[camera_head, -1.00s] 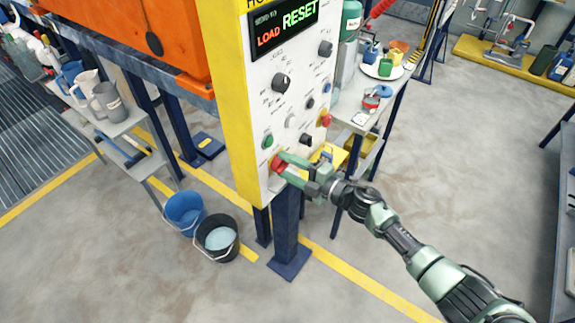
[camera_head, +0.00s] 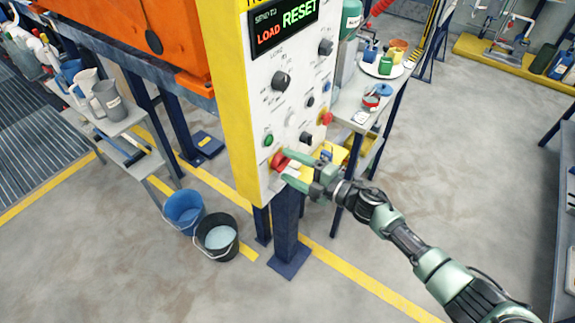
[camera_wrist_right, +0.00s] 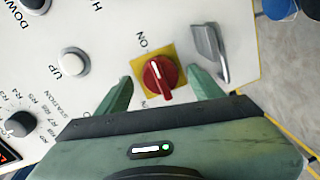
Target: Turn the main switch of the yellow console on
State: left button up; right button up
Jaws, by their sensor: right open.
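The yellow-edged console (camera_head: 228,110) has a white front panel with knobs and buttons. The main switch is a red knob (camera_head: 279,160) low on the panel; in the right wrist view the red knob (camera_wrist_right: 160,77) sits on a yellow square plate. My right gripper (camera_head: 288,168) is open at the knob. In the wrist view its fingers (camera_wrist_right: 160,90) stand on either side of the knob, with gaps showing. My left gripper is not in view.
A silver handle (camera_wrist_right: 208,53) sticks out close to the right finger. A red button (camera_head: 325,118) and dark knobs (camera_head: 282,81) are higher on the panel. A side table (camera_head: 352,105) with cups stands behind. Two buckets (camera_head: 217,237) stand on the floor left of the console leg.

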jog(key=v, duration=0.6)
jog(key=shift+d+b, duration=0.2)
jog(key=shift+b, duration=0.25)
jog(key=shift+s, duration=0.15)
